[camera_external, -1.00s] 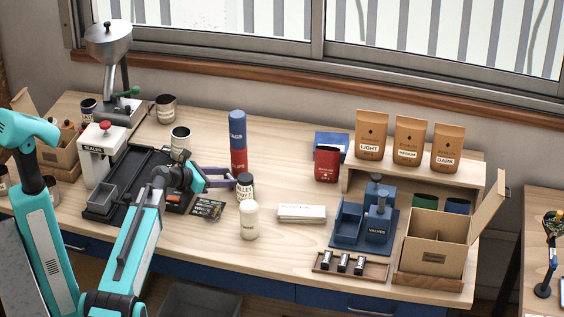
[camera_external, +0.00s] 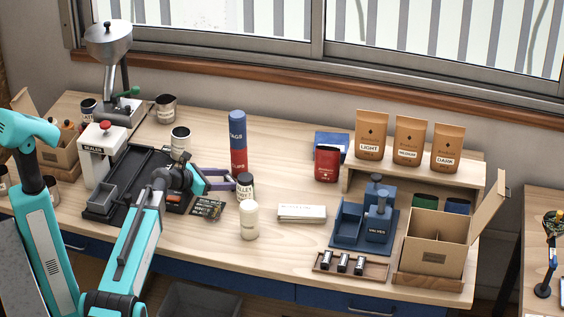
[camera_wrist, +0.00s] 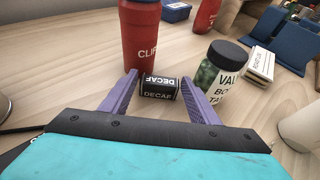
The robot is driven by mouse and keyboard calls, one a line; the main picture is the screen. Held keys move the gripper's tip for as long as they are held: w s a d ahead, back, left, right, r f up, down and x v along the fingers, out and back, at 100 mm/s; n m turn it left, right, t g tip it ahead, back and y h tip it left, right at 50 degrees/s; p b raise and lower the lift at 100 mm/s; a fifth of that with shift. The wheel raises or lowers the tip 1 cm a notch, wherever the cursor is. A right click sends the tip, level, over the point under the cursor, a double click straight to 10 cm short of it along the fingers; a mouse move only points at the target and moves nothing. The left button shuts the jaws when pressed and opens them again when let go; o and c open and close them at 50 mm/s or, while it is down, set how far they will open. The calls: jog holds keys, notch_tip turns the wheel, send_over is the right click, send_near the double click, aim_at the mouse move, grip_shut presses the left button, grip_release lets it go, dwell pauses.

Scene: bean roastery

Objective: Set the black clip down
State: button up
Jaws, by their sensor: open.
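The black clip (camera_wrist: 158,90), with white DECAF lettering, sits on the wooden table (camera_wrist: 60,85) in the wrist view. It is between the two purple fingers of my gripper (camera_wrist: 159,77). The fingers are spread with narrow gaps beside the clip; I cannot tell whether either one touches it. In the external view my gripper (camera_external: 233,180) is low over the table, and the clip cannot be made out there.
The red CLIPS canister (camera_wrist: 150,32) stands just beyond the clip, under a blue TAGS one (camera_external: 237,124). A dark-lidded labelled jar (camera_wrist: 220,72) is close on the right. A white bottle (camera_external: 249,221) stands nearer the front. A wooden rack (camera_external: 322,264) holds several small black items.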

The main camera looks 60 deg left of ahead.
jog(key=shift+r, duration=0.15)
jog(key=v, duration=1.2)
jog(key=shift+b, duration=0.35)
jog(key=shift+o, duration=0.4)
jog(key=shift+s+b, duration=0.15)
jog(key=shift+b, duration=0.2)
jog(key=shift+s+r+b, duration=0.1)
jog(key=shift+s+b, duration=0.35)
jog(key=shift+b, duration=0.2)
jog(key=shift+s+r, duration=0.2)
jog(key=shift+w+r+p, duration=0.15)
jog(key=shift+p, duration=0.15)
jog(key=shift+w, duration=0.1)
